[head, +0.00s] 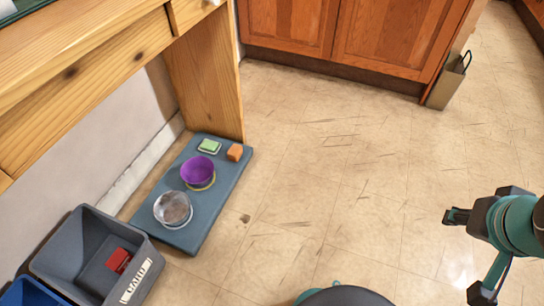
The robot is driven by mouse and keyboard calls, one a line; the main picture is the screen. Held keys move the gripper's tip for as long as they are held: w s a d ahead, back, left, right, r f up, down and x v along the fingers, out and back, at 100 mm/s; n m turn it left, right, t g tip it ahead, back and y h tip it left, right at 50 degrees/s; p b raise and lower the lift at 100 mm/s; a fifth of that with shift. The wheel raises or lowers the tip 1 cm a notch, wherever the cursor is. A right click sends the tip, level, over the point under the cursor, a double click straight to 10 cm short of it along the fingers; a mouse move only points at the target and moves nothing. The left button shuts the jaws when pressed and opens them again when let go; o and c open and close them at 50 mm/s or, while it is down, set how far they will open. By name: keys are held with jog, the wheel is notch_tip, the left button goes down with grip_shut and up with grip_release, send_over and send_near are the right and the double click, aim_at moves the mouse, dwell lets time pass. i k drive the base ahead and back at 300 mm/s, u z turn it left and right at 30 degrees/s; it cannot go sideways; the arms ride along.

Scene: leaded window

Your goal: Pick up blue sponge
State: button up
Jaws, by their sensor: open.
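I see no blue sponge in the head view. A small green block on a pale base (209,146), possibly a sponge, lies at the far end of a blue-grey mat (190,236) on the floor. An orange block (235,152) lies just right of it. My gripper (455,216) is at the right of the view, over bare floor and well apart from the mat. It is open, and I see nothing held in it.
A purple bowl (197,171) and a clear bowl (173,209) sit on the mat. A grey bin (75,250) holds a red item (118,260); a blue bin (28,293) is beside it. A wooden desk (90,65) overhangs the left. The middle floor is clear.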

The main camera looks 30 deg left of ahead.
aim_at(233, 154)
jog(key=z, duration=0.05)
jog(key=i, duration=1.05)
jog(key=u, duration=0.35)
jog(key=i, duration=1.4)
jog(key=u, duration=1.65)
jog(key=i, duration=0.75)
jog(key=u, duration=0.85)
